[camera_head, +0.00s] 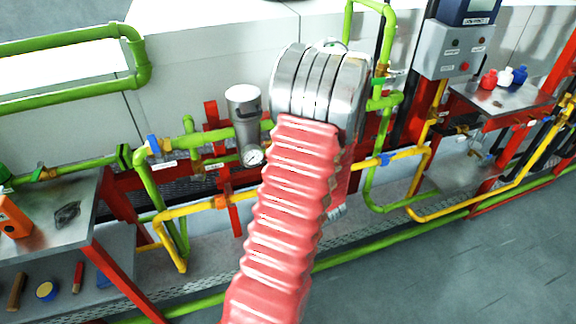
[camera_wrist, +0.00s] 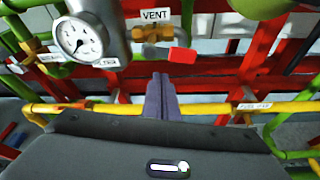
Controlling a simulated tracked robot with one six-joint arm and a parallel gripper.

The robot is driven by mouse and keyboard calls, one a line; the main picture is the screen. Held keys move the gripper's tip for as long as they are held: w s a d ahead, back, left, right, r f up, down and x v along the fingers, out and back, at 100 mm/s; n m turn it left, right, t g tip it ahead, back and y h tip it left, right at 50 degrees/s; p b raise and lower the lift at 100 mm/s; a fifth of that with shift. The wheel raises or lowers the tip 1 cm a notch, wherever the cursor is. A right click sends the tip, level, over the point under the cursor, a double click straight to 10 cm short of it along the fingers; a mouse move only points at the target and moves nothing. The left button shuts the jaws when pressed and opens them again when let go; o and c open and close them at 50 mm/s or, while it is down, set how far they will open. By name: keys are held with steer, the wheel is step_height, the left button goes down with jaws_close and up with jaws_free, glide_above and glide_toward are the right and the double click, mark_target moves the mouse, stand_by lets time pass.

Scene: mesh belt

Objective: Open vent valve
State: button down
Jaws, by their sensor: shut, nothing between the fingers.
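In the wrist view the vent valve (camera_wrist: 154,34) is a brass body under a white "VENT" label (camera_wrist: 154,15). Its red handle (camera_wrist: 182,56) sticks out to the right of the body. My gripper (camera_wrist: 161,76) has its fingers together and empty, with the tips just below the valve in the picture, slightly left of the red handle. I cannot tell whether the tips touch anything. In the head view my arm hides the valve and my gripper.
A pressure gauge (camera_head: 252,156) sits on a silver cylinder (camera_head: 245,112), left of my arm; the gauge also shows in the wrist view (camera_wrist: 78,37). Yellow pipe (camera_head: 185,211), green pipes and red frame bars surround the valve. A bench (camera_head: 75,215) stands left, a shelf (camera_head: 500,105) right.

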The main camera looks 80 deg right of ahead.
steer(key=f+v, duration=0.1)
steer(key=v, duration=0.8)
steer(key=shift+s+a+f, duration=0.15)
steer(key=shift+a+f, duration=0.1)
steer(key=shift+a, duration=0.3)
stand_by(0.5)
